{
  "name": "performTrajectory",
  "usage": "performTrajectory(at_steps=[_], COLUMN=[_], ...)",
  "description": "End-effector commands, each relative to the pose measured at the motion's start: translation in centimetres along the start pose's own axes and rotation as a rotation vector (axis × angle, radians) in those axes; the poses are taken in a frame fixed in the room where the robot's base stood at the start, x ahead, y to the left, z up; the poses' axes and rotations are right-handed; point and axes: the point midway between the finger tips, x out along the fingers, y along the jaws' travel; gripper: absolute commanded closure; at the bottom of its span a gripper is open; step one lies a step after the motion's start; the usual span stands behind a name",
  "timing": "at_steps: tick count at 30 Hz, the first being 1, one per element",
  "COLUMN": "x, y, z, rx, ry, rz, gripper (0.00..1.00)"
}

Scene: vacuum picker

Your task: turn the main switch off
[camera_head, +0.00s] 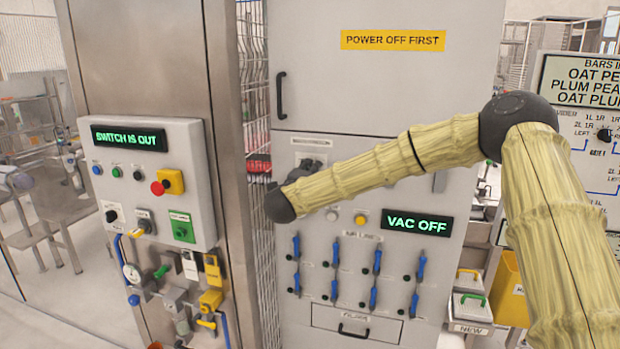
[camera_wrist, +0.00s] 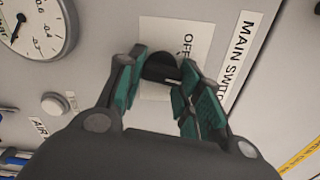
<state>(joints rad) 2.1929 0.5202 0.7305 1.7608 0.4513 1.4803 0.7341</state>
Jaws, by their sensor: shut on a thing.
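The main switch (camera_wrist: 160,66) is a dark round knob on a pale square plate, beside a "MAIN SWITCH" label (camera_wrist: 241,62) in the wrist view. The word "OFF" (camera_wrist: 187,42) is printed on its plate, partly hidden by my fingers. My gripper (camera_wrist: 164,72) has its green-padded fingers on either side of the knob and is shut on it. The knob's pointer is hidden, so I cannot tell its setting. In the head view my arm's end covers most of the gripper at the grey cabinet (camera_head: 390,85).
A green-lit display reads "VAC OFF" (camera_head: 418,223). A control box (camera_head: 150,150) on the left has a display reading "SWITCH IS OUT" (camera_head: 129,138). Several blue levers (camera_head: 376,262) sit below my arm. A gauge (camera_wrist: 35,25) and a round button (camera_wrist: 55,104) are near the switch.

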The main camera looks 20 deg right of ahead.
Motion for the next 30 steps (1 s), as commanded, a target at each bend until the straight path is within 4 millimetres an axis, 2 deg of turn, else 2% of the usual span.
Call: performTrajectory(at_steps=[18,30], x=[-0.10,-0.09], y=[-0.28,-0.32], z=[0.19,0.23], rx=[-0.587,-0.886], ry=[-0.002,-0.002], rz=[0.000,0.001], gripper=[0.89,0.89])
